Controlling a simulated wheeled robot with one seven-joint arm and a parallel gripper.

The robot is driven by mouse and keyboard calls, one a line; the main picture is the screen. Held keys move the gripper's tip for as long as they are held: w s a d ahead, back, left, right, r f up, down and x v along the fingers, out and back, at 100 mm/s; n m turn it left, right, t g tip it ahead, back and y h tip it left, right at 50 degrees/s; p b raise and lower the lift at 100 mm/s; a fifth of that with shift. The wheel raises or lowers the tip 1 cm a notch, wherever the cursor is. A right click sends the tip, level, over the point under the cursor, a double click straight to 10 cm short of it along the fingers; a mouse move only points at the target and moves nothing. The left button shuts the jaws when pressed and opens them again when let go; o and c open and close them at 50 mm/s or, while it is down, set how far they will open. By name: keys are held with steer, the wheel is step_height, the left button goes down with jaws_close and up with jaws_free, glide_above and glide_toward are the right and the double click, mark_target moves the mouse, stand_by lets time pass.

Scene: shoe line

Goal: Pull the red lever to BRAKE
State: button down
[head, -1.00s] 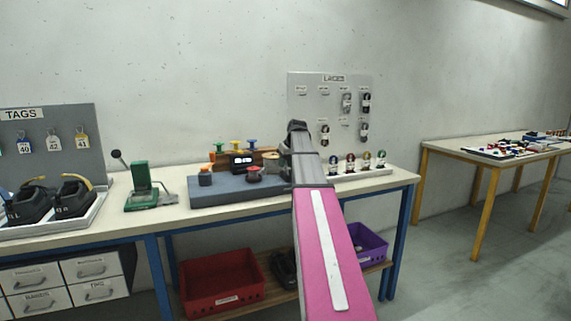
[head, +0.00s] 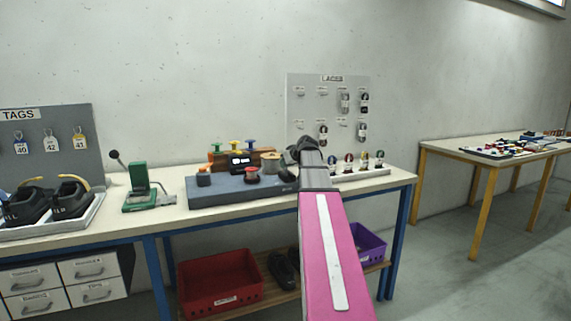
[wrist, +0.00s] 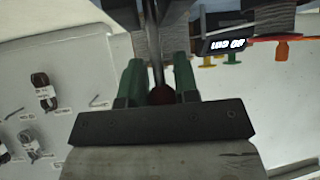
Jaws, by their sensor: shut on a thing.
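The red lever's round red knob (wrist: 162,94) shows between the two green fingers of my gripper (wrist: 157,76) in the wrist view, with its thin metal rod running up the picture. My gripper is shut on the lever. In the head view my gripper (head: 302,150) is over the right end of the blue-grey machine base (head: 235,190) on the bench, and my arm hides the lever. A lit display (head: 240,161) stands on the machine; it also shows in the wrist view (wrist: 223,45). No BRAKE marking is readable.
Several small bottles stand on a tray (head: 380,171) just right of my gripper. A laces board (head: 300,100) is behind. A spool (head: 271,163) and coloured knobs are left of my gripper.

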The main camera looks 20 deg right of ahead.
steer(key=s+t, duration=0.2)
steer(key=shift+f+t, duration=0.2)
steer(key=shift+t, duration=0.1)
steer(key=shift+s+f+n+t+y, duration=0.15)
steer(key=shift+s+t, duration=0.15)
steer(key=shift+t, duration=0.35)
steer(key=shift+s+f+n+t+y, duration=0.15)
steer(key=shift+s+t, duration=0.1)
steer(key=shift+t, duration=0.4)
steer(key=c, duration=0.9)
jaws_free()
steer(key=shift+s, duration=0.1)
steer(key=v, duration=1)
steer(key=shift+s, duration=0.4)
steer(key=shift+d, duration=0.15)
